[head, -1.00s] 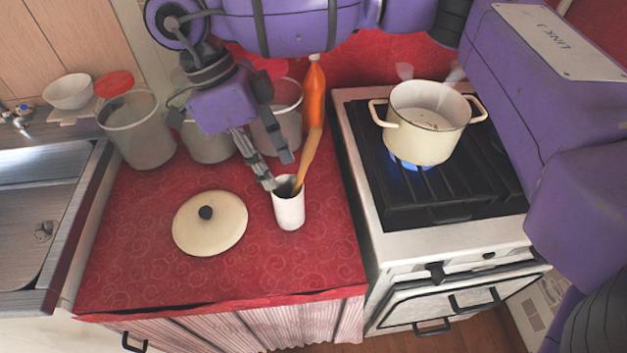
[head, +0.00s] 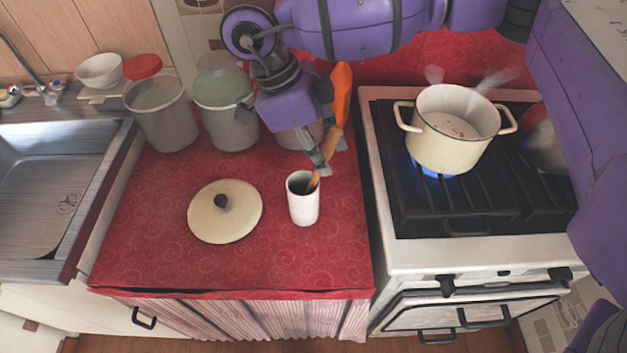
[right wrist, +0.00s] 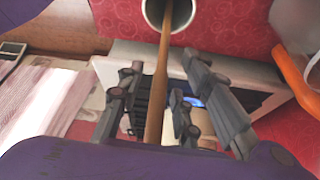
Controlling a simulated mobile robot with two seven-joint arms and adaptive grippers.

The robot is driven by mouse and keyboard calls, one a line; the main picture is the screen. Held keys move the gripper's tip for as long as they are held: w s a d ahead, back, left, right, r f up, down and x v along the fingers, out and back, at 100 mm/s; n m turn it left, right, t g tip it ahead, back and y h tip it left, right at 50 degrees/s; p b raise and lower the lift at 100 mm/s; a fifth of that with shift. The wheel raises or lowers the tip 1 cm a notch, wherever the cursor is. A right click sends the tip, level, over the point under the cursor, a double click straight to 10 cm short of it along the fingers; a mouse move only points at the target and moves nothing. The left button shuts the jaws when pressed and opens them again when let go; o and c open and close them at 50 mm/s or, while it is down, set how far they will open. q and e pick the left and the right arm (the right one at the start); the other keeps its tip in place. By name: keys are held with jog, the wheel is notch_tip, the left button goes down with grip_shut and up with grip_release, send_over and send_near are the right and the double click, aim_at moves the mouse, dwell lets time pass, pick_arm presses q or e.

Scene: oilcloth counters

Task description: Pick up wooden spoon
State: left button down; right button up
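The wooden spoon (head: 327,150) stands tilted in a white cup (head: 304,206) on the red-clothed counter, its lower end hidden inside. My right gripper (head: 322,163) is at the spoon just above the cup, partly covering it. In the right wrist view the spoon (right wrist: 163,60) runs between the two fingers of the gripper (right wrist: 160,85), with a visible gap on each side. The gripper is open, and the cup's mouth (right wrist: 150,18) lies beyond the fingertips. My left gripper is not in view.
A cream lid (head: 240,222) lies left of the cup. An orange bottle (head: 342,88) and grey canisters (head: 165,125) stand behind. A cream pot (head: 452,140) sits over a blue flame on the stove (head: 420,245) at right. The counter's front is clear.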

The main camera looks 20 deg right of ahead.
jog(key=shift+x, duration=0.75)
grip_shut()
jog(key=shift+r, duration=0.15)
notch_tip(320, 180, up, 18)
jog(key=shift+p, duration=0.35)
